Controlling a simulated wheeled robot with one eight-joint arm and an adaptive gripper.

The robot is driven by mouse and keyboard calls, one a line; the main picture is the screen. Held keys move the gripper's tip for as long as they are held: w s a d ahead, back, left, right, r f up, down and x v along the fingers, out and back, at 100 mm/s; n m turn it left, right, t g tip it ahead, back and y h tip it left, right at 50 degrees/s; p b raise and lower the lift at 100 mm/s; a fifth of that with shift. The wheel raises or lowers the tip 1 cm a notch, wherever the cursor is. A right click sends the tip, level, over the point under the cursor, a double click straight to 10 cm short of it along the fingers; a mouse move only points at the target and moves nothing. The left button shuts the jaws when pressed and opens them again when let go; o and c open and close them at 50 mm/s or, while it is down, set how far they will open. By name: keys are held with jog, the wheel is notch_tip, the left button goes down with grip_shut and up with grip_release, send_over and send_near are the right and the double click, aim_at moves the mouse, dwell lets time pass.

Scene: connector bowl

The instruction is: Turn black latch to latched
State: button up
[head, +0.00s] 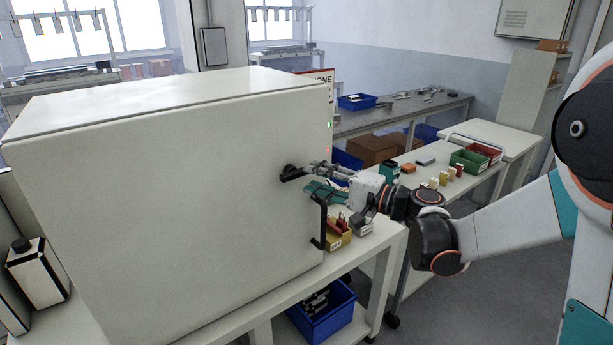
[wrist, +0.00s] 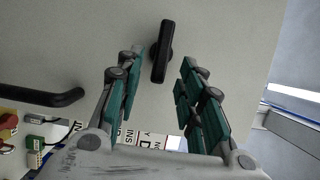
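The black latch (head: 291,174) is a short bar on the front of the large white cabinet (head: 170,190), near its right edge. In the head view it lies nearly level, slightly tilted. In the wrist view the latch (wrist: 162,52) runs lengthwise, at the top centre, its near end between my fingertips. My gripper (head: 313,178) is just right of the latch in the head view. In the wrist view my gripper (wrist: 158,72) has its two teal-padded fingers spread on either side of the latch, with gaps visible. Whether a finger touches it cannot be told.
A black pull handle (head: 318,222) stands out below the latch; it also shows at the left in the wrist view (wrist: 42,96). A yellow bin (head: 339,238) and small items sit on the bench below my gripper. A blue crate (head: 322,312) is underneath.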

jog(key=v, duration=0.8)
jog(key=shift+s+a, duration=0.1)
